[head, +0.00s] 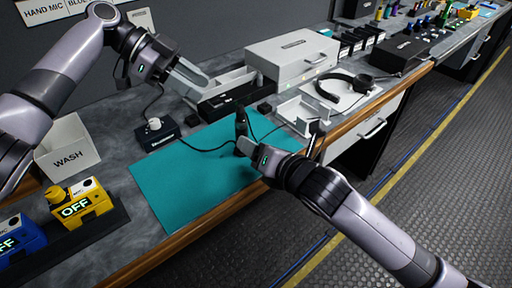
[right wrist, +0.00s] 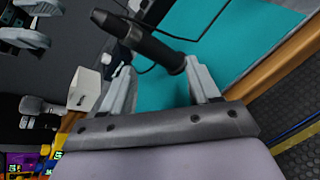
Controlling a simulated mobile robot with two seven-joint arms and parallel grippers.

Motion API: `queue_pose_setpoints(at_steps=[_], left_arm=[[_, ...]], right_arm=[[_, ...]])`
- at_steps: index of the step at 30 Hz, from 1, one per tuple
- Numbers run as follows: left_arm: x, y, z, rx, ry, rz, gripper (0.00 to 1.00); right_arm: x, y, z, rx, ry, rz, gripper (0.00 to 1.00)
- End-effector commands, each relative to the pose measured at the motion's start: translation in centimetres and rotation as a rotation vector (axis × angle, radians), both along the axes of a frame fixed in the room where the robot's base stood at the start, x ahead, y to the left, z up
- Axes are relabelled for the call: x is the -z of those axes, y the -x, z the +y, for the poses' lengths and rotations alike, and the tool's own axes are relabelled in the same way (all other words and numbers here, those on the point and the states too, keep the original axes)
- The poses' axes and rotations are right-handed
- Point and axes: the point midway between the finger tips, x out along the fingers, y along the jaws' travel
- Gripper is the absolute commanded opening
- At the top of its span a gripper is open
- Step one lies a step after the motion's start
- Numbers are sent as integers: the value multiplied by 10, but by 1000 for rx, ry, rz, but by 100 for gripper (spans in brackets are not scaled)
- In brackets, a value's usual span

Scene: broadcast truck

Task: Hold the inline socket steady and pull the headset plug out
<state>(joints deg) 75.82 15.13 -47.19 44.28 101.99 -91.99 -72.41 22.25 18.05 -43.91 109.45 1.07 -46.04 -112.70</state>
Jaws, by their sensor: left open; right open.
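A dark cylindrical connector (head: 241,122), which I take for the inline socket with the plug, stands over the teal mat (head: 185,190). A cable runs to it from the black box with a white knob (head: 157,132). In the right wrist view the connector (right wrist: 150,45) lies slantwise across the fingertips; I cannot tell where socket and plug meet. My right gripper (head: 251,148) is open beside it, fingers (right wrist: 160,88) apart around its lower end. My left gripper (head: 190,78) is open and empty, above the counter to the left. The headset (head: 342,92) rests on a white pad at the right.
A white tray (head: 300,112) and a grey-white case (head: 292,58) stand behind the mat. A WASH box (head: 68,150) and a yellow OFF unit (head: 80,203) stand at the left. A wooden edge (head: 190,235) borders the counter. The mat's front is clear.

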Motion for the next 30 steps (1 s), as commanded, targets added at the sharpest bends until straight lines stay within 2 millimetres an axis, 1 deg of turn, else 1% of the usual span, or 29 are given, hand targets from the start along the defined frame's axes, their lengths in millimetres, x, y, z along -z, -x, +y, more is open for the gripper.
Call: queue_pose_setpoints(at_steps=[1,3,6,9,12,16,19,30], left_arm=[[0,0,0,0,0,0,43],[0,0,0,0,0,0,43],[0,0,0,0,0,0,43],[0,0,0,0,0,0,43],[0,0,0,0,0,0,43],[0,0,0,0,0,0,43],[0,0,0,0,0,0,43],[0,0,0,0,0,0,43]], right_arm=[[-1,-1,2,-31,90,-41,61],[0,-1,4,-71,209,-94,61],[0,-2,5,-121,357,-157,61],[1,-2,6,-159,467,-203,61],[1,-3,6,-183,539,-232,61],[2,-5,7,-197,578,-249,61],[4,-10,10,-199,582,-250,61],[21,-44,27,-197,577,-247,61]])
